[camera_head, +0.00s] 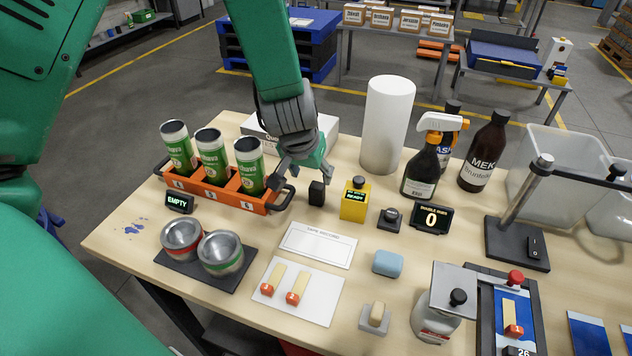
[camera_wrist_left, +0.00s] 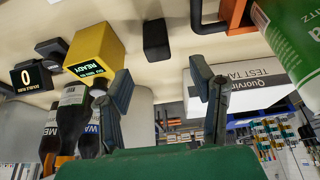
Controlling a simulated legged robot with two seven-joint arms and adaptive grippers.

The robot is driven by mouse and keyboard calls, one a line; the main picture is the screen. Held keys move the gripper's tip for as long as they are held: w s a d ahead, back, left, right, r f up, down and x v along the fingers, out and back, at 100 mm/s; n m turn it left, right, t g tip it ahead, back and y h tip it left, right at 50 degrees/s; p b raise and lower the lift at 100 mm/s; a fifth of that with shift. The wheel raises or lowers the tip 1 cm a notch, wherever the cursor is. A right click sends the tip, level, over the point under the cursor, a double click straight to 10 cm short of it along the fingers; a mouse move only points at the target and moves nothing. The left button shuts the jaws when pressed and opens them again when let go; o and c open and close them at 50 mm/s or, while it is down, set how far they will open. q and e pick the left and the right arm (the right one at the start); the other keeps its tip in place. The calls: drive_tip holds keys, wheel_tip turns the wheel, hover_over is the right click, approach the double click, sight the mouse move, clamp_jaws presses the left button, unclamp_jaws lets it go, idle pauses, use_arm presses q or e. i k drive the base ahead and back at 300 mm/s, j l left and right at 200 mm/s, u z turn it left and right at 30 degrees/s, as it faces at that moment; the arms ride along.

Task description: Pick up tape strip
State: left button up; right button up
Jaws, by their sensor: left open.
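My left gripper (camera_head: 302,176) is open and empty above the table's back part, between the can rack and a yellow block. In the left wrist view its two fingers (camera_wrist_left: 162,78) are spread, with a small black block (camera_wrist_left: 156,40) beyond them; this block (camera_head: 317,193) stands just below the gripper in the head view. A white box marked "TEST TAPE" (camera_wrist_left: 262,82) lies close by, partly behind the gripper in the head view (camera_head: 262,132). A white card (camera_head: 318,245) lies in front. My right gripper is not in view.
The orange rack (camera_head: 222,196) with green cans is left of the gripper. The yellow block (camera_head: 355,200), white cylinder (camera_head: 388,125), spray bottle (camera_head: 421,170) and brown bottle (camera_head: 485,152) stand to the right. Two orange-ended pieces lie on a white sheet (camera_head: 318,312) in front.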

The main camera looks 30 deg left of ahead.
sight(512, 330)
drive_tip(key=k, duration=1)
